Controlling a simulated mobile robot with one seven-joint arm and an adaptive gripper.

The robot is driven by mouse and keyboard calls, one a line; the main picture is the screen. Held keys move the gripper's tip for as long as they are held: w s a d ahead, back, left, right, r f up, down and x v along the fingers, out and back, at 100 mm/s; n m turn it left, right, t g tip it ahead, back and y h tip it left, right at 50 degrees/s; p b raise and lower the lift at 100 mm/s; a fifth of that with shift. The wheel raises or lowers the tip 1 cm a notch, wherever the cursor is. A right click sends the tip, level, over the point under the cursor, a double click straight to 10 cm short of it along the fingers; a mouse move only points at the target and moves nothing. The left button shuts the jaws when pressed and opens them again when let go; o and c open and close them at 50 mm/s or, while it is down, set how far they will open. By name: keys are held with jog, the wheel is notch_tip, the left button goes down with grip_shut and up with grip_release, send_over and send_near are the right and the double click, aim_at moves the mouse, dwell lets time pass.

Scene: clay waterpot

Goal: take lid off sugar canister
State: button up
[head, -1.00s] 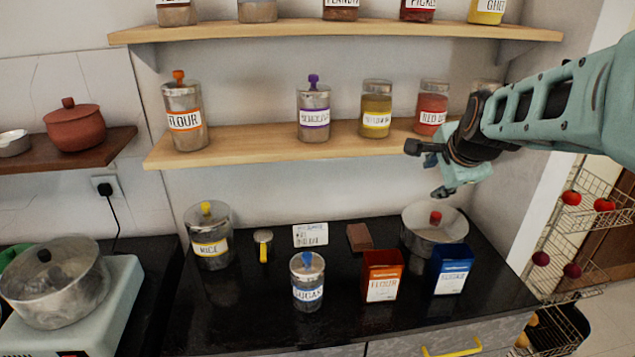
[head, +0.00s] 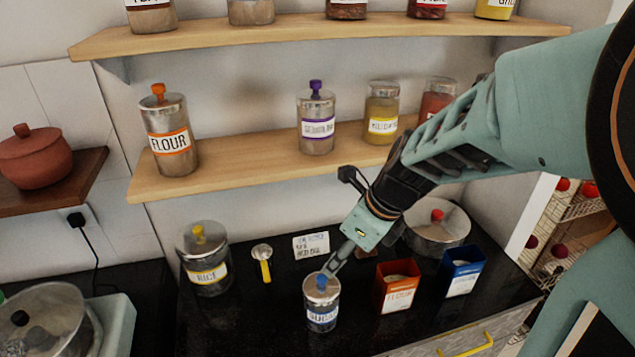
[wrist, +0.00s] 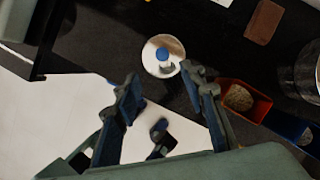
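The sugar canister (head: 322,311) is a small metal jar with a blue-banded label, standing upright on the black counter. Its lid (head: 312,293) with a blue knob (head: 322,282) is on top. In the wrist view the round lid (wrist: 153,56) and its blue knob (wrist: 163,54) show from above, beyond the fingertips. My gripper (head: 340,217) is above and slightly right of the canister in the head view. In the wrist view my gripper (wrist: 162,85) has its two fingers spread apart with nothing between them. The fingers look apart from the knob.
A red flour box (head: 398,297) and a blue box (head: 460,280) stand right of the canister. The rice jar (head: 207,273) and a yellow-handled scoop (head: 265,270) are to the left. A lidded pot (head: 447,240) is behind. The jar shelf (head: 240,166) hangs above.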

send_over(322, 278)
jog(key=s+d, duration=0.2)
notch_tip(322, 278, down, 5)
jog(key=shift+w+a+f, duration=0.1)
jog(key=shift+w+f, duration=0.05)
jog(key=shift+f, duration=0.05)
jog(key=shift+b+x, duration=0.45)
jog(key=shift+x, duration=1.8)
jog(key=shift+w, duration=0.2)
grip_shut()
